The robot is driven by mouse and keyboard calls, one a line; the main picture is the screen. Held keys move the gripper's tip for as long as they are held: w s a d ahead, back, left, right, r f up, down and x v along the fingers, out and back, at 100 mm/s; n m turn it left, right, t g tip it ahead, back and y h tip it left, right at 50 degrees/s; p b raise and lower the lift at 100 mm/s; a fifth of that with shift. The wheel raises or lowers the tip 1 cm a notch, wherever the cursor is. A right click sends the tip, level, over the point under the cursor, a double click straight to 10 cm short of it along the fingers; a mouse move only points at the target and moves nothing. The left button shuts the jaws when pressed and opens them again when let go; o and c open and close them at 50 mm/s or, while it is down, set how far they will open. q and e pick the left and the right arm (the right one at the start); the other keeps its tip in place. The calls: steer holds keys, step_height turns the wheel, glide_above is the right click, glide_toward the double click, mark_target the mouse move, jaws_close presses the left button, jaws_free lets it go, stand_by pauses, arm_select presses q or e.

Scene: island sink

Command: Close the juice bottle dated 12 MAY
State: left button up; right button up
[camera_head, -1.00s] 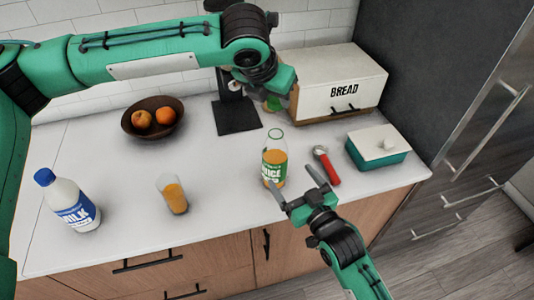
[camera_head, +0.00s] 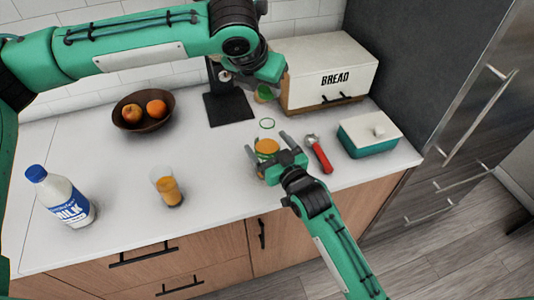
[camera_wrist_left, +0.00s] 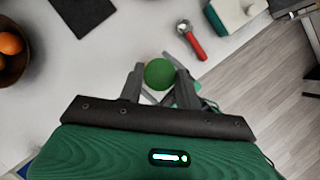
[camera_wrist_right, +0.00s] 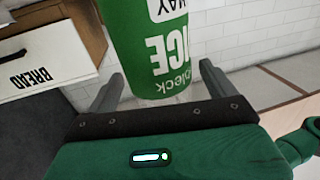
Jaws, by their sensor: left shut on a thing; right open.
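The juice bottle (camera_head: 267,146) stands upright and uncapped on the counter, orange juice inside, its green-ringed mouth showing. In the right wrist view its green label (camera_wrist_right: 170,50) is upside down; part of "MAY" shows, but the day number is out of frame. My right gripper (camera_head: 266,142) is open, its fingers on either side of the bottle. My left gripper (camera_head: 264,93) is shut on a green cap (camera_wrist_left: 159,73), behind and above the bottle. The cap lies between its fingertips in the left wrist view.
A red-handled tool (camera_head: 319,155) and a teal box with a white lid (camera_head: 368,135) lie to the right. A glass of juice (camera_head: 167,187) and a milk bottle (camera_head: 62,197) stand left. A fruit bowl (camera_head: 128,117) and bread box (camera_head: 330,70) are behind.

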arm_select(q)
steer(key=shift+s, duration=0.1)
arm_select(e)
steer(key=shift+x, duration=1.4)
steer(key=c, duration=1.5)
arm_select(q)
glide_above(268, 117)
steer(key=s, duration=0.1)
steer(key=shift+a+f, duration=0.2)
steer(key=shift+f, duration=1)
steer(key=shift+a+f, duration=0.15)
steer(key=shift+f, duration=1.05)
steer(key=shift+f, duration=0.1)
steer(key=shift+f, duration=0.8)
steer(key=shift+f, duration=0.6)
